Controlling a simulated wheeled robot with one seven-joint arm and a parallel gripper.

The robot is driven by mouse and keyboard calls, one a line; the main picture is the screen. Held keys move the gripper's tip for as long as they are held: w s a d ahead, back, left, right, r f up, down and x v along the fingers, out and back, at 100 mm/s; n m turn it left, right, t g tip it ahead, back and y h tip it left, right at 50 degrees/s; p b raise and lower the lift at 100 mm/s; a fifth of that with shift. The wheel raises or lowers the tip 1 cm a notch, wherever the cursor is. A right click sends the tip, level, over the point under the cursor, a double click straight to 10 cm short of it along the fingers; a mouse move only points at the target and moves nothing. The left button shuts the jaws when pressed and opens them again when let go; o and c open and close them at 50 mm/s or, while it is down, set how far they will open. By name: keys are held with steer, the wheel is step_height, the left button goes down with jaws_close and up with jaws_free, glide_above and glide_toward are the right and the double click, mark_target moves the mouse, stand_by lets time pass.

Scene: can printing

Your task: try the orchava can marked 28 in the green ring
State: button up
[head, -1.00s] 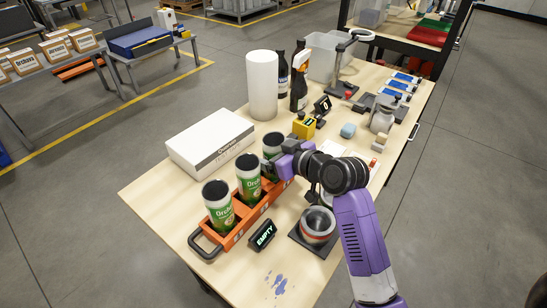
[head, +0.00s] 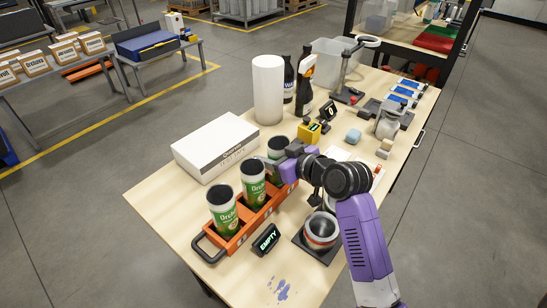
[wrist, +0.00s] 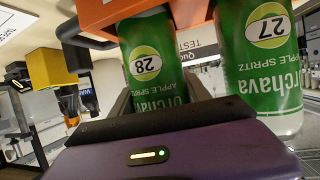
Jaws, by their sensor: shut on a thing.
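The green Orchava can marked 28 (wrist: 147,65) stands between my gripper's fingers in the wrist view. In the head view it is the far can (head: 278,148) in the orange rack (head: 238,238), partly hidden by my gripper (head: 272,163). My gripper is shut on this can from the side. A can marked 27 (wrist: 268,60) is just right of it in the wrist view. I cannot pick out a green ring; a round grey holder with a red band (head: 320,237) stands on a dark base in front of my arm.
Two other green cans stand in the rack, a middle one (head: 253,180) and a near one (head: 223,212). An EMPTY sign (head: 266,240) stands beside the rack. A white box (head: 215,148) lies behind the rack, with a white roll (head: 267,90) beyond it.

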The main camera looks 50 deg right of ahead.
step_height(320, 180, up, 27)
steer(key=p, duration=0.7)
steer(key=shift+f+p, duration=0.2)
steer(key=shift+p, duration=0.2)
stand_by(0.6)
